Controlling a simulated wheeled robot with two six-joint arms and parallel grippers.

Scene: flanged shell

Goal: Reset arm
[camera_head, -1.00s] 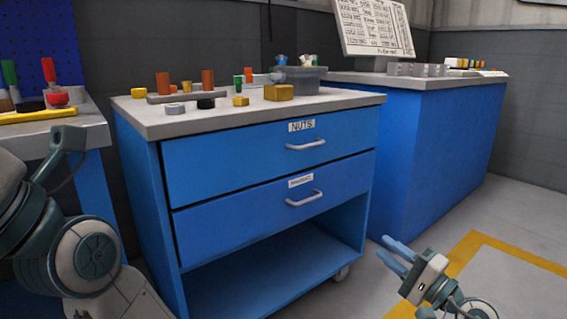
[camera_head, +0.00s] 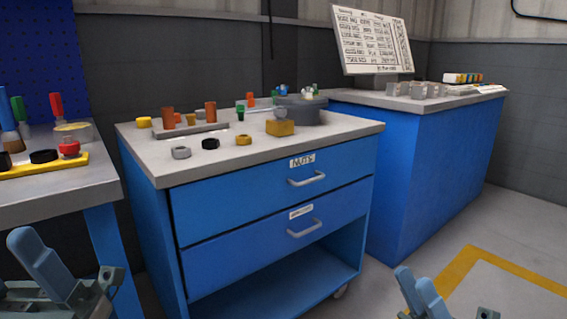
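My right gripper (camera_head: 414,280) is low at the bottom edge, right of the blue cabinet. Its two blue fingers point up and show slightly apart, with nothing seen between them. My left gripper (camera_head: 45,268) is at the bottom left, in front of the left table. One blue-grey finger shows clearly; the other is not clear, so its opening cannot be told. No object is seen in it. Both grippers are apart from the furniture in the picture, and their lower parts are cut off by the frame.
The blue cabinet (camera_head: 272,204) has two closed drawers, with several nuts and pegs and a grey bin (camera_head: 300,110) on top. The left table (camera_head: 60,198) holds tools and a yellow tray (camera_head: 40,168). A blue workbench (camera_head: 440,165) stands right. The floor at right is clear.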

